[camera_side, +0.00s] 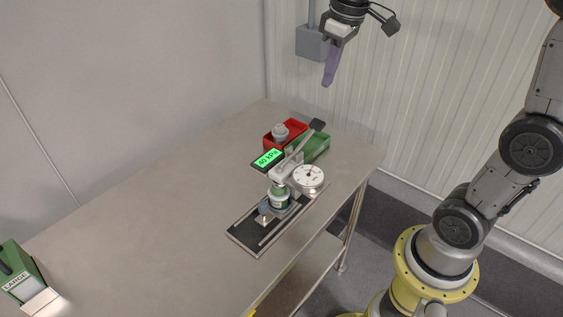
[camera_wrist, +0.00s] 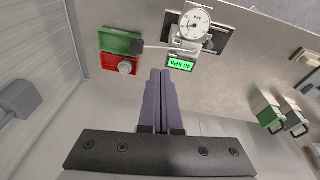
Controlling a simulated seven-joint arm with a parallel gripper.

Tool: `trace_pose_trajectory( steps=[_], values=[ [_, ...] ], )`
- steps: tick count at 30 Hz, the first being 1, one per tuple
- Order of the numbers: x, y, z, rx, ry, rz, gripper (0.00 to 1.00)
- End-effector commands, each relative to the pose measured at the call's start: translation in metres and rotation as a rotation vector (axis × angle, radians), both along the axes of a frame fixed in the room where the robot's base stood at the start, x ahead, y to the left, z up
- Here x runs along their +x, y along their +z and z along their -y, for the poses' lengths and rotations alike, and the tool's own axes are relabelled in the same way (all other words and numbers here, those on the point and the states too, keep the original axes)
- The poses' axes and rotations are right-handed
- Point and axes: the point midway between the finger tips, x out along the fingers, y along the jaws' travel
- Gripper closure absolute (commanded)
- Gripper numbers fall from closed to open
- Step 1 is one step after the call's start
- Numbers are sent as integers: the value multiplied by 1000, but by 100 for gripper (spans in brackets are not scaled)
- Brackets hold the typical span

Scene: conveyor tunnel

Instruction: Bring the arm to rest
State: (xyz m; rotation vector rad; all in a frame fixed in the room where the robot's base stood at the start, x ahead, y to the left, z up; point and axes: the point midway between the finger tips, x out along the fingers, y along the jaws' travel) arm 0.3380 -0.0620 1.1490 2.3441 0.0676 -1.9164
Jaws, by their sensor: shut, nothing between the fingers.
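My gripper (camera_side: 328,84) hangs high above the back end of the table, its purple fingers pointing down, in the side view. In the wrist view my gripper (camera_wrist: 160,72) has its two fingers pressed together with nothing between them. It touches nothing. The fingertips are well above the bins and the gauge device on the table.
A metal table (camera_side: 150,215) holds a gauge device (camera_side: 284,178) with a green display reading 40 kPa. Behind it are a red bin (camera_side: 268,139) with a grey part (camera_side: 280,131) and a green bin (camera_side: 318,147). A green box (camera_side: 22,270) labelled LARGE stands front left.

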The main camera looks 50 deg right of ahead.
Motion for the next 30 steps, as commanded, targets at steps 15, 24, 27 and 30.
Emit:
trace_pose_trajectory(
  steps=[15,24,27,30],
  values=[
    [-167,-33,-62,44,-13,287,100],
    [-174,-58,-62,75,-98,293,100],
    [-174,-58,-62,75,-98,292,100],
    [-174,-57,-62,75,-98,292,100]
  ],
)
